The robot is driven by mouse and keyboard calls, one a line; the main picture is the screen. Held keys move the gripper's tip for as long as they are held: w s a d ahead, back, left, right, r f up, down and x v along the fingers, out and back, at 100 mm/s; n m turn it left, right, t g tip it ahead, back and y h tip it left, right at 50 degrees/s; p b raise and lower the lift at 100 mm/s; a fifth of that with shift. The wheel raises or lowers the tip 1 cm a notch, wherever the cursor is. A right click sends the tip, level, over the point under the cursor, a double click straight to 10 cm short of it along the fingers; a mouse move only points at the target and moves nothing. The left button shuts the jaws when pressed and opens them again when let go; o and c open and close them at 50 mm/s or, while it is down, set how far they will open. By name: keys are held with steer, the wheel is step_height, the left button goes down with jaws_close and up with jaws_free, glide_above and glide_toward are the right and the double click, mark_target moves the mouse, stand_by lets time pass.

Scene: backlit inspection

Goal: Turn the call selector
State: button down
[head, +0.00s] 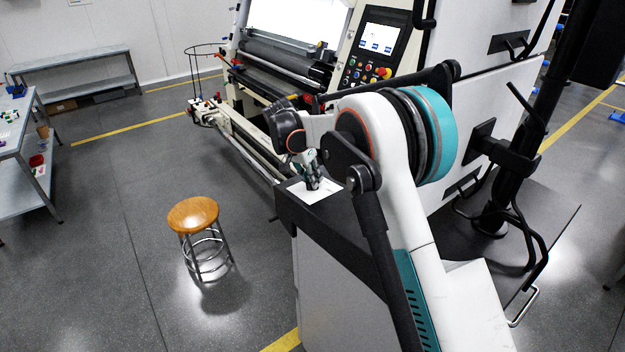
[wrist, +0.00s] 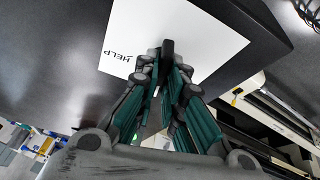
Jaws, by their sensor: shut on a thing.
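The call selector (wrist: 167,47) is a small dark knob standing on a white plate (wrist: 205,40) marked "HELP" (wrist: 117,56). The plate lies on the dark top of a cabinet, and it also shows in the head view (head: 325,194). My gripper (wrist: 166,62) has its fingertips closed on the knob from both sides. In the head view my gripper (head: 312,183) reaches down to the plate, and the knob is hidden there. The fingers cover part of the plate, so I cannot see any other marking or tell which way the knob points.
A large machine with a lit panel, a screen (head: 379,38) and coloured buttons (head: 365,72) stands behind. A wooden-topped stool (head: 194,214) stands left of the cabinet (head: 285,208). Metal benches (head: 75,66) stand at the left.

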steer(key=n, duration=0.2)
steer(key=n+t+y+b, duration=0.1)
steer(key=n, duration=0.1)
steer(key=shift+d+n+y, duration=0.1)
steer(key=shift+n+y, duration=0.2)
steer(key=shift+n+y+b, duration=0.3)
steer(key=shift+n+y, duration=0.5)
steer(key=shift+n, duration=1.3)
steer(key=c, duration=1.7)
jaws_free()
steer(key=v, duration=1.2)
steer(key=shift+s, duration=0.1)
